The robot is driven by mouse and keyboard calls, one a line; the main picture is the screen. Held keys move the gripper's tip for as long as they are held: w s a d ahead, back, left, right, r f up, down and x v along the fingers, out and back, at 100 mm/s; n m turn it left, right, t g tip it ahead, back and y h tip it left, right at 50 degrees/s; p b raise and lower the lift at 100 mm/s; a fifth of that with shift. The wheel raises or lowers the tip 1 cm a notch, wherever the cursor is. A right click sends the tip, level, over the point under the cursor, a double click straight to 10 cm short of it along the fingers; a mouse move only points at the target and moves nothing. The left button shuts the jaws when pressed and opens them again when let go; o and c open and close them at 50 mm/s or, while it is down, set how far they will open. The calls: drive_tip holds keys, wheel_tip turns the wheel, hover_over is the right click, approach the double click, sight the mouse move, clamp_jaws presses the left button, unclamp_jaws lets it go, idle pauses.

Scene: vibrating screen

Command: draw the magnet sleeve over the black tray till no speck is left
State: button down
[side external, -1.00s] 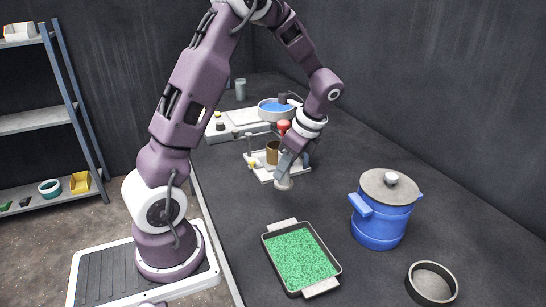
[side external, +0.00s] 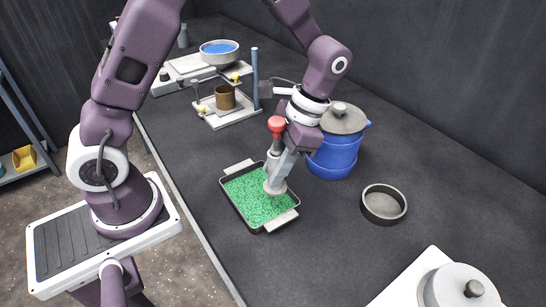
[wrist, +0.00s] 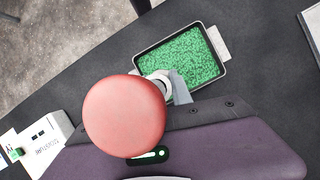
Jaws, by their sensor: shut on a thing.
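The black tray (side external: 238,214) with two pale handles is filled with green granules (side external: 258,196); dark specks are too small to tell. The tray (wrist: 224,72) also shows at the top of the wrist view. My gripper (side external: 284,166) is shut on the magnet sleeve, which has a red knob (side external: 277,124) on top and a pale round foot (side external: 275,188) below. The sleeve's foot is over the right part of the granules; I cannot tell whether it touches them. In the wrist view the red knob (wrist: 124,117) hides much of the sleeve.
A blue lidded pot (side external: 335,155) stands close behind my gripper. A round dark dish (side external: 384,205) is to the right. A white stand (side external: 230,117) with a brown cup (side external: 225,97) and a sieve with blue contents (side external: 219,52) are farther back. A white lidded device (side external: 460,290) is at front right.

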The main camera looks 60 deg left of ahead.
drive_tip(key=shift+f, duration=2.7)
drive_tip(key=shift+a+f, duration=0.55)
drive_tip(key=shift+f, duration=0.05)
drive_tip(key=shift+w+a+f, duration=0.1)
drive_tip(key=shift+a, duration=1.75)
drive_tip(key=shift+d, duration=2.4)
drive_tip(key=shift+a, duration=2.4)
drive_tip(key=shift+s+d, duration=0.3)
drive_tip(key=shift+d, duration=0.5)
drive_tip(key=shift+s+d, duration=0.35)
drive_tip(key=shift+d, duration=0.4)
drive_tip(key=shift+s+d, duration=0.3)
drive_tip(key=shift+d, duration=0.5)
drive_tip(key=shift+a, duration=2.4)
drive_tip(key=shift+d, duration=2.35)
drive_tip(key=shift+a, duration=2.3)
drive_tip(key=shift+s+d, duration=0.3)
drive_tip(key=shift+d, duration=0.45)
drive_tip(key=shift+s+d, duration=0.25)
drive_tip(key=shift+d, duration=0.45)
drive_tip(key=shift+s+d, duration=0.3)
drive_tip(key=shift+d, duration=0.45)
drive_tip(key=shift+a, duration=2.35)
drive_tip(key=shift+d, duration=2.35)
drive_tip(key=shift+a, duration=2.3)
wheel_tip(320, 180, up, 8)
